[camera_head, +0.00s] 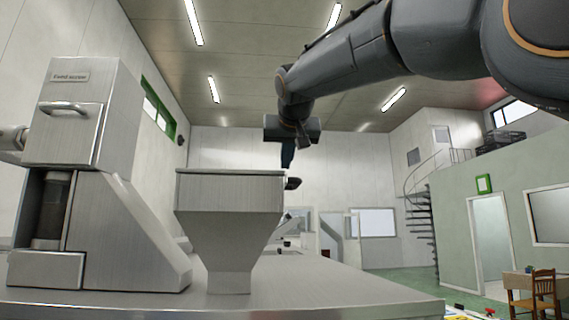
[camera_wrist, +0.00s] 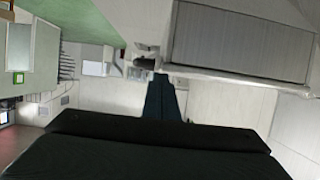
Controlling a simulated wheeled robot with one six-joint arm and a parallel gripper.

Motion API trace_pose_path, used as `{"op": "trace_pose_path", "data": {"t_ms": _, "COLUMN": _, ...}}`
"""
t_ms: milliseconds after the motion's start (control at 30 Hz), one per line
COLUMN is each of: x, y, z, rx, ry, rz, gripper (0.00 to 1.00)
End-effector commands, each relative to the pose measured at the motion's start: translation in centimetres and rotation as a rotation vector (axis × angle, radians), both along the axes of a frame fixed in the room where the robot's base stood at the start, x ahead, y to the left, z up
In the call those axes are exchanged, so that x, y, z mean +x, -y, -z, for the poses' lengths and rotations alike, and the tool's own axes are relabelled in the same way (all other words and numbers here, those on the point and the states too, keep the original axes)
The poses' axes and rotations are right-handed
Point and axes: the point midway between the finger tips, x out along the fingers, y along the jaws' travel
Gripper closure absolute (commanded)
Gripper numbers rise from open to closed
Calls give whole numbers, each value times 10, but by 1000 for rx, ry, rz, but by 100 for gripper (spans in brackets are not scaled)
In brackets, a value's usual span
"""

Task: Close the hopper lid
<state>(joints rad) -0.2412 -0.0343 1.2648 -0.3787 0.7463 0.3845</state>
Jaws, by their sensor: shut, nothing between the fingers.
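The steel hopper (camera_head: 230,200) stands on the bench, with a square box top and a tapered lower part. A thin flat edge, apparently the lid (camera_head: 230,172), runs level along its top, seen nearly edge-on. No raised lid shows. A dark knob-like part (camera_head: 292,183) sticks out at the hopper's right side. My gripper (camera_head: 287,165) points down, just above this part and right of the hopper's top edge. Its dark blue fingers are together and empty; contact cannot be told. In the wrist view, upside down, the fingers (camera_wrist: 161,78) end beside the hopper's ribbed grey side (camera_wrist: 240,45).
A steel machine (camera_head: 75,120) with a handle (camera_head: 70,108) stands left of the hopper. The bench top (camera_head: 320,290) is clear to the right. A table with a chair (camera_head: 540,288) and a spiral stair (camera_head: 420,215) are farther off at right.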

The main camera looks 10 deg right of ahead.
Motion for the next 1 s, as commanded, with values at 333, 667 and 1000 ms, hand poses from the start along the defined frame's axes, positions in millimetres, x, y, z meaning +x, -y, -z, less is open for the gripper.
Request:
{"op": "trace_pose_path", "data": {"t_ms": 333, "x": 4, "y": -4, "z": 15, "rx": -3, "ry": -39, "rz": -1, "gripper": 100}}
{"op": "trace_pose_path", "data": {"t_ms": 667, "x": 2, "y": -2, "z": -26, "rx": 0, "ry": -17, "rz": 0, "gripper": 100}}
{"op": "trace_pose_path", "data": {"t_ms": 1000, "x": -41, "y": -1, "z": -48, "rx": 0, "ry": 0, "rz": -1, "gripper": 100}}
